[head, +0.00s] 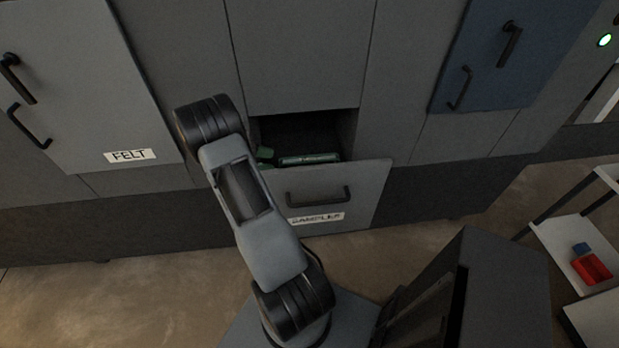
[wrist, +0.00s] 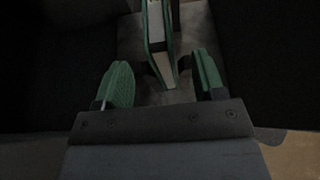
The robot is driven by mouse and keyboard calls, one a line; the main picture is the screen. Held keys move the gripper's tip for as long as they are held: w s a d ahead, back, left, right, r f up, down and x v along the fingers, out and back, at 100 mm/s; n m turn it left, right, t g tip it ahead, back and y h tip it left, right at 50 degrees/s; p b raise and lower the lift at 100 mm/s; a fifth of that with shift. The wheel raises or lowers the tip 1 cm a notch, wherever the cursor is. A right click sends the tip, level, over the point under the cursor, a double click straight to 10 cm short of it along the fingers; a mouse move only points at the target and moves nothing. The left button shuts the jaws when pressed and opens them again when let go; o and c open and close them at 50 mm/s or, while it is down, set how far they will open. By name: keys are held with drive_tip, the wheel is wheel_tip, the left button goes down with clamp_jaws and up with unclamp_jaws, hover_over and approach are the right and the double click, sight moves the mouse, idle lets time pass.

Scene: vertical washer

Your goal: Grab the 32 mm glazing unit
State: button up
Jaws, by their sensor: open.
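In the wrist view a glazing unit (wrist: 157,42), with green glass edges and a pale band between them, stands on edge. Its near end lies between the two fingers of my gripper (wrist: 162,78). The gripper is open, with a gap on each side of the unit. Its finger pads are green and ribbed. In the head view a green-edged piece (head: 309,159) shows inside the open SAMPLES drawer (head: 362,190). A smaller green patch beside it is too unclear to name. My arm hides part of the drawer. The unit's thickness cannot be read.
The drawer stands out from the grey cabinet front below a closed panel. A FELT door (head: 75,85) is at the left and a blue door (head: 515,55) at the right. A white shelf rack (head: 575,235) with a red and blue item (head: 590,265) stands at the far right.

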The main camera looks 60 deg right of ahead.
sight(288, 164)
drive_tip(key=shift+p+x, duration=0.95)
drive_tip(key=shift+x, duration=2.65)
clamp_jaws()
drive_tip(key=shift+r, duration=0.15)
